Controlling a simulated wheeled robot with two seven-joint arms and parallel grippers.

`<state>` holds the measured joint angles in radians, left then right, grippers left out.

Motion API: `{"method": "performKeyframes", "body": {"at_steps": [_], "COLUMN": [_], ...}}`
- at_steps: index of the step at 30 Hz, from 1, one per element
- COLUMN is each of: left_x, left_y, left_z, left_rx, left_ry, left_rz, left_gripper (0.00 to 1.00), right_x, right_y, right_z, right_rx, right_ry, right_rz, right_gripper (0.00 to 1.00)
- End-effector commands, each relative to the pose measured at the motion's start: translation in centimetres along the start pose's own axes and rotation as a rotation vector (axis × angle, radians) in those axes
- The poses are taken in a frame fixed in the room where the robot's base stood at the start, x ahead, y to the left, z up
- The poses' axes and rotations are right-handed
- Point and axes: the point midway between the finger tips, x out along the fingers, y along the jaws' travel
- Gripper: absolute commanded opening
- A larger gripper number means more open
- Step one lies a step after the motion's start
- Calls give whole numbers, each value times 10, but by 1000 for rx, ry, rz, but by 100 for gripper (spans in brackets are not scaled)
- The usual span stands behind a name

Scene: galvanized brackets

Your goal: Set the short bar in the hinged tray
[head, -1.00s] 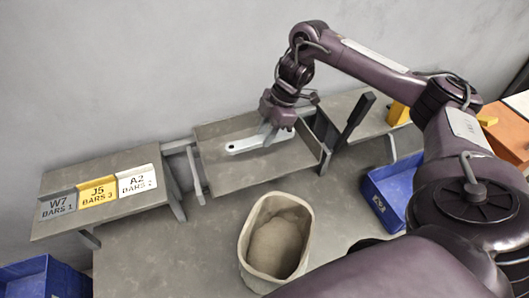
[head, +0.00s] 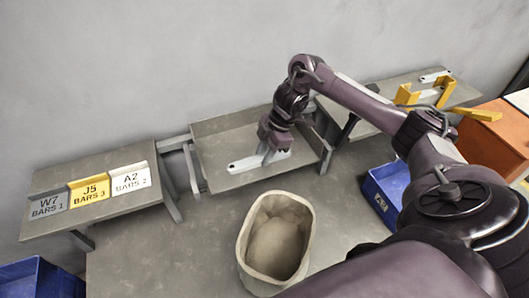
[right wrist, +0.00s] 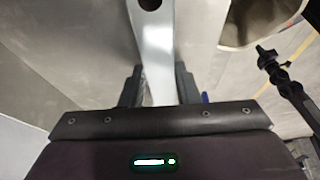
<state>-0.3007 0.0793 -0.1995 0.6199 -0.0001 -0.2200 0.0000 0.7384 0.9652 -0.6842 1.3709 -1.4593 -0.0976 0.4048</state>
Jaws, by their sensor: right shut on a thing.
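The short bar (head: 245,164) is a light metal strip with a hole near its left end. It lies level over the floor of the hinged tray (head: 215,134), towards the tray's front side; I cannot tell whether it touches the floor. My right gripper (head: 268,156) is shut on the bar from above. In the right wrist view, the bar (right wrist: 158,55) runs up between the two dark fingers of the gripper (right wrist: 158,85), with its hole at the top edge. The gripper hides part of the bar in the head view. My left gripper is not in view.
A beige bin (head: 247,245) stands in front of the tray. A blue crate (head: 383,200) is at right. Label plates (head: 90,190) sit on the left shelf. Yellow brackets (head: 440,92) and another light bar (head: 435,76) are on the right shelf. A dark lever (head: 347,128) stands beside the tray.

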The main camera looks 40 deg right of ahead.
Motion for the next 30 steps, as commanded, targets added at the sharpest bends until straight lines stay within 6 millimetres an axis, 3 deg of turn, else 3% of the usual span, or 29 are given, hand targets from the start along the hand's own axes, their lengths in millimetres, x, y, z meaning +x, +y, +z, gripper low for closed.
{"method": "performKeyframes", "body": {"at_steps": [1, 6, 16, 20, 30], "left_x": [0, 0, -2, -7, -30], "left_y": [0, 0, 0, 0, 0], "left_z": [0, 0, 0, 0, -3], "left_rx": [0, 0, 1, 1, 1], "left_ry": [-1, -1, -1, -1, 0], "left_rz": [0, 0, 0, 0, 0], "left_gripper": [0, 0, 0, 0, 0], "right_x": [1, 0, -6, -25, -98], "right_y": [0, 0, 1, 2, 1], "right_z": [0, 0, 0, 0, -1], "right_rx": [0, 0, 0, 0, 0], "right_ry": [0, 0, 0, -2, -1], "right_rz": [0, 0, 2, 5, 5], "right_gripper": [31, 50, 50, 50, 50]}}
